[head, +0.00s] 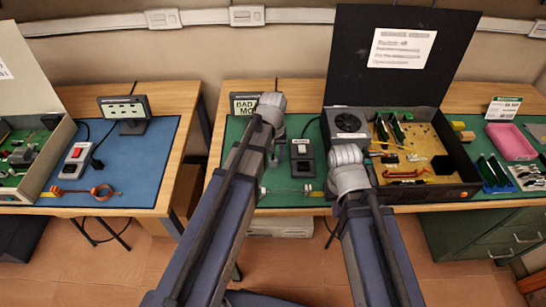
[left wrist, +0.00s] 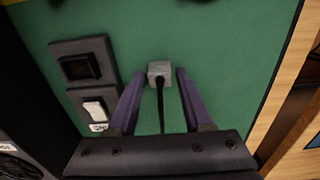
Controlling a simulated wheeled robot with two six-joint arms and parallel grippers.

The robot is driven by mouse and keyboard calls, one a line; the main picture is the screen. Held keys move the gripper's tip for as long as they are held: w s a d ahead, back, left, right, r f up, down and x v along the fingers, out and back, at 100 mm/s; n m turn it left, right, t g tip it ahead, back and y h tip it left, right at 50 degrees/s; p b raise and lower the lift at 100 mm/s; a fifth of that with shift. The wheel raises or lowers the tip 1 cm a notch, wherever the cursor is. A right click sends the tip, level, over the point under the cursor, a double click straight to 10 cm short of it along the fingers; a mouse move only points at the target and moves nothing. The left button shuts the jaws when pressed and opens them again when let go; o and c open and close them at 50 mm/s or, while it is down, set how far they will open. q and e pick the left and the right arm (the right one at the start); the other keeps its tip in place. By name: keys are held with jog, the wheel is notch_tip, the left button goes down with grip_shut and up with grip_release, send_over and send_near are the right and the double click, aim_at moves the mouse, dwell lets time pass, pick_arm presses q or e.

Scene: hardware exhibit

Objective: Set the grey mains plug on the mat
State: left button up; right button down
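The grey mains plug (left wrist: 159,69) is in the left wrist view, over the green mat (left wrist: 220,60), with its dark cord running down the picture. The plug appears to rest on the mat, but I cannot tell contact for sure. In the head view my left gripper (head: 270,108) hides the plug. My right gripper (head: 347,165) is beside the open computer case; its fingers are hidden behind its wrist.
A black socket box with a white switch (left wrist: 95,108) stands beside the plug; it also shows in the head view (head: 302,155). An open case (head: 440,130) with a fan stands to the right. A blue mat (head: 150,165) with a lamp-like display lies on the left bench.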

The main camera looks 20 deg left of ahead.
aim_at(273, 159)
pick_arm(q)
jog(key=shift+o, duration=1.1)
notch_tip(273, 159, up, 12)
jog(key=p, duration=1.3)
jog(key=s+d+m+y, duration=0.1)
jog(key=s+d+m, duration=0.6)
jog(key=s+d, duration=0.3)
jog(key=s, duration=0.4)
jog(key=shift+s+d+r+b, duration=0.15)
jog(key=shift+d+r+b, duration=0.1)
jog(key=shift+b, duration=0.1)
